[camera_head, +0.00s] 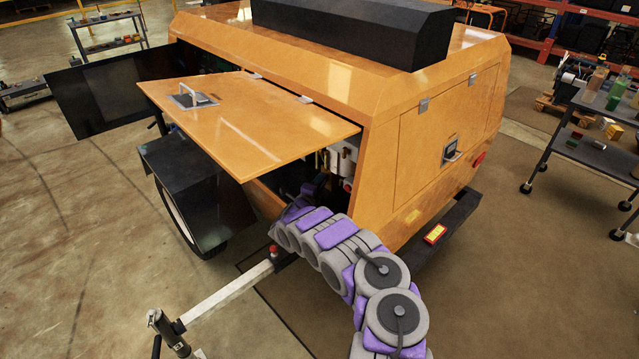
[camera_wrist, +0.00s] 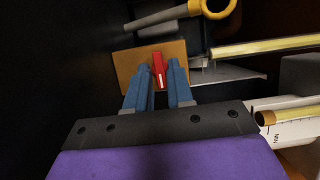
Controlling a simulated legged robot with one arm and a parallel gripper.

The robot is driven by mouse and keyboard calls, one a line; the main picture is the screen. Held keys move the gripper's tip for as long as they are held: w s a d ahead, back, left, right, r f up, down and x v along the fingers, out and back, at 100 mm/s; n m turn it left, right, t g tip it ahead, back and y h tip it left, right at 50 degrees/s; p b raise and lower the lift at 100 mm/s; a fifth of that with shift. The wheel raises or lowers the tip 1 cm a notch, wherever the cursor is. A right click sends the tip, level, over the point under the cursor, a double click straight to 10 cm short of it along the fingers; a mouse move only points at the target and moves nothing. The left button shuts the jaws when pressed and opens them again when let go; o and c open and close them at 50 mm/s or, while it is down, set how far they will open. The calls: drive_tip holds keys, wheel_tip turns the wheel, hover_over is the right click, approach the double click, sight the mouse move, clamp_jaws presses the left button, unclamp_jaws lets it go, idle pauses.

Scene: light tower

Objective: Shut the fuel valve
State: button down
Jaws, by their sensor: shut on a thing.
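The fuel valve shows in the wrist view as a red handle (camera_wrist: 158,72) in front of a tan plate (camera_wrist: 125,68). My gripper (camera_wrist: 160,66) has two blue fingers, one on each side of the red handle, and is shut on it. The handle points roughly toward the camera. The valve body behind the handle is hidden. In the head view my arm reaches into the orange light tower housing (camera_head: 400,170) under a raised orange door panel (camera_head: 255,120). The gripper and the valve are hidden there.
In the wrist view a yellow ring-ended part (camera_wrist: 215,8) and a yellow rod (camera_wrist: 265,46) lie close above and right of the fingers. A dark wall fills the left. In the head view a tow bar (camera_head: 225,295) lies left of my arm. A cart (camera_head: 590,140) stands at right.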

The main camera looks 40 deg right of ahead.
drive_tip(key=shift+a+r+n+p, duration=0.1)
drive_tip(key=shift+n+p, duration=0.2)
drive_tip(key=shift+p, duration=0.4)
drive_tip(key=n+p, duration=0.1)
drive_tip(key=p, duration=0.1)
drive_tip(key=n+y+p, duration=0.1)
drive_tip(key=p, duration=0.2)
drive_tip(key=shift+w+a+r+g, duration=0.1)
drive_tip(key=shift+r+g, duration=0.2)
drive_tip(key=shift+f+n+p, duration=0.1)
drive_tip(key=shift+n+p, duration=0.7)
drive_tip(key=shift+p, duration=0.3)
drive_tip(key=shift+w+n+g+y+p, duration=0.1)
drive_tip(key=shift+n+g+y+p, duration=0.4)
drive_tip(key=shift+n+g+p, duration=0.45)
drive_tip(key=shift+w+f+n+g+b, duration=0.15)
drive_tip(key=shift+n+g+b, duration=0.4)
drive_tip(key=shift+n, duration=0.5)
drive_tip(key=shift+n+g+y+b, duration=0.3)
drive_tip(key=shift+n+g+b, duration=0.3)
drive_tip(key=shift+n, duration=0.4)
drive_tip(key=shift+n+g+b, duration=0.5)
drive_tip(key=shift+n+b, duration=0.15)
drive_tip(key=shift+n, duration=0.15)
drive_tip(key=shift+w+n+g+b, duration=0.25)
drive_tip(key=shift+n+g+b, duration=0.35)
drive_tip(key=shift+n, duration=0.3)
